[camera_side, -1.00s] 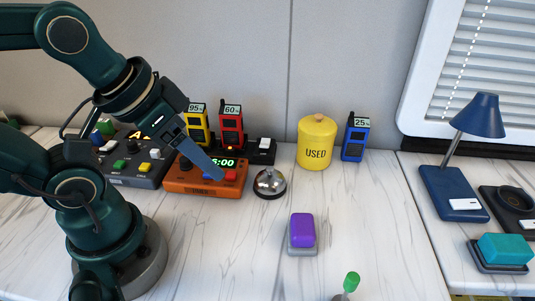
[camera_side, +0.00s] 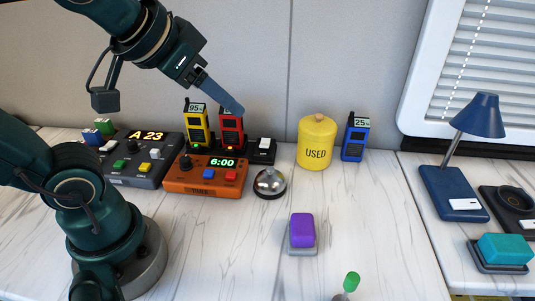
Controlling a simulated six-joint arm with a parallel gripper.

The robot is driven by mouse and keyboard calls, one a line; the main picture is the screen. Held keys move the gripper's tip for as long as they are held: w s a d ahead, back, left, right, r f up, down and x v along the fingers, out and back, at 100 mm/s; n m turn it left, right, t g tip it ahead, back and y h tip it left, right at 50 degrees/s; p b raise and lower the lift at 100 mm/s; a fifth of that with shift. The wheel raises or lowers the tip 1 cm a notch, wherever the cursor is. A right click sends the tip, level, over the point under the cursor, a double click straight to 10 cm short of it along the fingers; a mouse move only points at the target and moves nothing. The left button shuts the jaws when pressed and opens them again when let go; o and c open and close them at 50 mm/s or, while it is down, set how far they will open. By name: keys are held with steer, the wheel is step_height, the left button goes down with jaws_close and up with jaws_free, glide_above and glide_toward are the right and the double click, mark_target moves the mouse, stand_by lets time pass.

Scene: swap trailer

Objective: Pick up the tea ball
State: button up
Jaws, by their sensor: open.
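I cannot make out a tea ball for certain in this view. A small green-tipped thing (camera_side: 351,281) stands at the bottom edge, its lower part cut off, and I cannot tell what it is. A silver dome on a black base (camera_side: 270,182), like a desk bell, sits on the white table right of the orange timer. My gripper (camera_side: 240,110) is open and empty, raised in front of the red radio and above the orange timer. Its fingers overlap from this side.
An orange timer (camera_side: 205,176), grey console (camera_side: 140,167), yellow radio (camera_side: 196,127) and red radio (camera_side: 231,135) crowd the left. A yellow USED canister (camera_side: 316,143) and blue radio (camera_side: 354,140) stand at the back. A purple block (camera_side: 302,230) lies mid-table.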

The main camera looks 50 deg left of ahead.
steer(key=w+d+r+m+t, duration=0.2)
steer(key=w+r+t, duration=0.3)
steer(key=w, duration=0.5)
steer(key=w+d+r+m+t+h, duration=0.1)
steer(key=w+d+m+t+h, duration=0.15)
steer(key=d+m+h, duration=0.35)
steer(key=m+g+h, duration=0.8)
steer(key=g+h, duration=0.1)
steer(key=g, duration=0.4)
glide_above(345, 295)
steer(key=a, duration=0.2)
step_height(345, 295, down, 8)
steer(key=shift+g, duration=0.25)
step_height(345, 295, down, 14)
steer(key=shift+d+f, duration=0.1)
steer(key=shift+f, duration=0.05)
steer(key=shift+x, duration=2.45)
steer(key=shift+c, duration=0.4)
jaws_close()
